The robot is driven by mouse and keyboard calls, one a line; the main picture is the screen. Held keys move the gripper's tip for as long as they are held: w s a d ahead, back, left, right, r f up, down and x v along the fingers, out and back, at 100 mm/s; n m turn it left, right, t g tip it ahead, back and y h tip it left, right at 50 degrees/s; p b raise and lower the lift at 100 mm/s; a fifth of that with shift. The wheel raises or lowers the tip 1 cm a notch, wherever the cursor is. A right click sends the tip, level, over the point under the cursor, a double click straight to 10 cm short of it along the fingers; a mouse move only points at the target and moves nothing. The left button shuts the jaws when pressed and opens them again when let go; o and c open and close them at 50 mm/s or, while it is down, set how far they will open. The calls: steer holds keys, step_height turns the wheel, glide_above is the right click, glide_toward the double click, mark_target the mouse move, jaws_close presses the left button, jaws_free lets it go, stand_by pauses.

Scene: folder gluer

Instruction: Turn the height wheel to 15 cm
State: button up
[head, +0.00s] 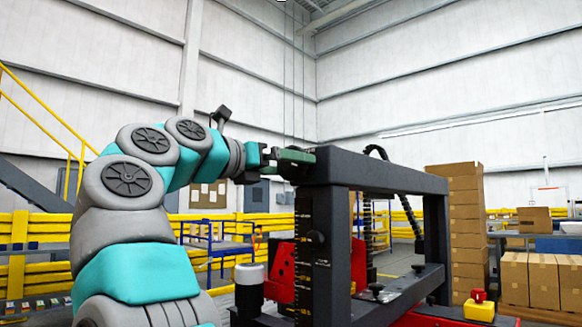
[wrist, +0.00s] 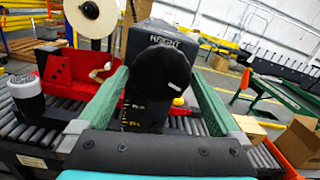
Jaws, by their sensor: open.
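The height wheel (wrist: 158,78) is a round black knob in the wrist view, on the dark frame under the word HEIGHT. My gripper (wrist: 157,80) is open, with one green finger on each side of the wheel and a gap visible on both sides. A height scale (head: 312,250) with light marks runs down the frame's near post. Its figures are too small to read surely.
A red block (wrist: 75,75) and a white-and-black cylinder (wrist: 28,98) stand left of the wheel by the rollers (wrist: 40,125). A red button box (head: 480,304) is at the machine's front right. Stacked cartons (head: 455,220) stand behind on the right.

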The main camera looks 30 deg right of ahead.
steer(key=v, duration=0.6)
stand_by(0.3)
